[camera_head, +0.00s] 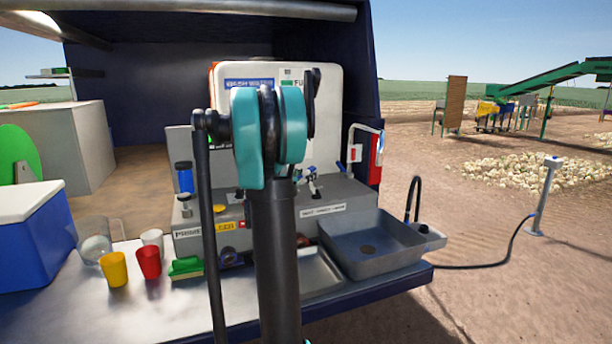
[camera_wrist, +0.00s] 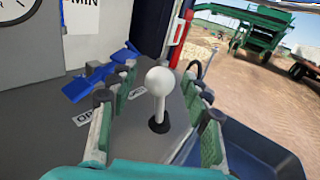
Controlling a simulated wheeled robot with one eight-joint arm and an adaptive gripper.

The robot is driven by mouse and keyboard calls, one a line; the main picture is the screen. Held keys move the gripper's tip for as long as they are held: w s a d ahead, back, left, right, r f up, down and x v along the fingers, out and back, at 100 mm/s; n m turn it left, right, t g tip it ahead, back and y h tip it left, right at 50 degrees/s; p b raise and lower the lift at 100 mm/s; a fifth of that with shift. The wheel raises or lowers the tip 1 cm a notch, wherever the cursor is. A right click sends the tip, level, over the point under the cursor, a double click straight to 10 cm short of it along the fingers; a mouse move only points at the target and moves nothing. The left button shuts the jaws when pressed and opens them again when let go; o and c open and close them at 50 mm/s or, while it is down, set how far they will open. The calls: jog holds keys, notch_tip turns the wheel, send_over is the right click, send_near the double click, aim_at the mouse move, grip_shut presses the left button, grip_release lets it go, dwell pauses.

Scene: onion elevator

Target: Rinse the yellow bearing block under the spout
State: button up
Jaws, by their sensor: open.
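My gripper (camera_wrist: 155,100) is open, its two green-padded fingers on either side of a white ball-topped lever (camera_wrist: 159,82). The lever stands upright on a grey panel, and I see gaps between its ball and both fingers. The spout is a black gooseneck (camera_head: 414,198) beside the grey sink basin (camera_head: 345,252); it also shows at the right in the wrist view (camera_wrist: 210,62). I cannot make out the yellow bearing block for sure in either view. In the head view my arm covers the middle of the counter and hides my gripper.
A blue valve handle (camera_wrist: 88,82) lies left of the lever. A yellow cup (camera_head: 113,268), a red cup (camera_head: 148,263) and a green sponge (camera_head: 186,266) stand on the counter's left. A blue cooler (camera_head: 35,245) is at far left. Open ground lies right of the sink.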

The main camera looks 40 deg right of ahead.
jog(key=shift+w+d, duration=0.15)
jog(key=shift+d, duration=0.15)
jog(key=shift+c, duration=0.4)
grip_shut()
